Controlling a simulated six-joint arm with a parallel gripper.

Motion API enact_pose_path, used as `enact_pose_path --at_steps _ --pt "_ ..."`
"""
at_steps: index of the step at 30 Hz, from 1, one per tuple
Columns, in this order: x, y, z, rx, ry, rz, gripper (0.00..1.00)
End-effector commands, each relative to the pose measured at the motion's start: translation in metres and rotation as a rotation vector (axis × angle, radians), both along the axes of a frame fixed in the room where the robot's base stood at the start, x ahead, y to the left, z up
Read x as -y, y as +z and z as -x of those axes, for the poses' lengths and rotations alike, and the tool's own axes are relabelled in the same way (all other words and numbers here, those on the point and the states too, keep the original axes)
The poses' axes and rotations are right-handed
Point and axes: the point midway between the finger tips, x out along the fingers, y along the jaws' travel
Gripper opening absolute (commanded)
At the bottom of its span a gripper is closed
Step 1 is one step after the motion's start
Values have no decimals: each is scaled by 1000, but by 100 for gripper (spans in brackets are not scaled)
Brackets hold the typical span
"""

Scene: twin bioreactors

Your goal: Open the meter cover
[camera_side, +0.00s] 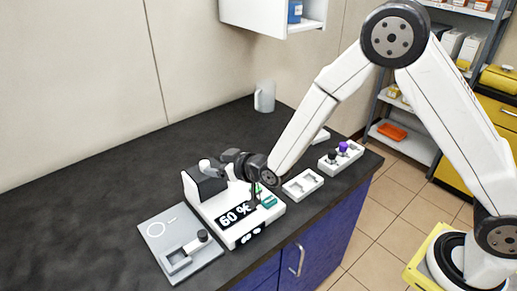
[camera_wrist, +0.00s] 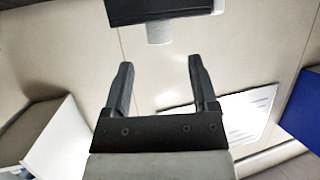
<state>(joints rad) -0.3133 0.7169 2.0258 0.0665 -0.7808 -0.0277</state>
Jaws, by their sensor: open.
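The meter (camera_side: 222,207) is a white box on the dark bench with a "60 %" display on its front. A black block (camera_side: 205,183), which looks like its cover, sits at its back left with a pale round knob (camera_side: 205,164). My gripper (camera_side: 228,157) is above the meter, just right of the knob. In the wrist view my gripper (camera_wrist: 161,75) is open and empty. There the black block (camera_wrist: 160,10) crosses the top edge, and the pale knob (camera_wrist: 159,33) points toward the gap between the fingers, beyond the tips. My wrist hides part of the meter.
A grey plate (camera_side: 157,245) with a black-knobbed part lies left of the meter. A white tray (camera_side: 302,184) and a rack with a purple cap (camera_side: 342,147) stand right of it. A white mug (camera_side: 265,97) stands at the back. The left bench is clear.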

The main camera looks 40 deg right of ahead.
Motion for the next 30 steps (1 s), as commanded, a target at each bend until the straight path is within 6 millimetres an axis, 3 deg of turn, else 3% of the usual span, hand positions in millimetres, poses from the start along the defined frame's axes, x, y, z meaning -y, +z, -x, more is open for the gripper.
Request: enact_pose_path --at_steps 15,30 --pt "-11 -19 -43 -2 0 1 75" --pt "-14 -22 -52 -1 0 0 75"
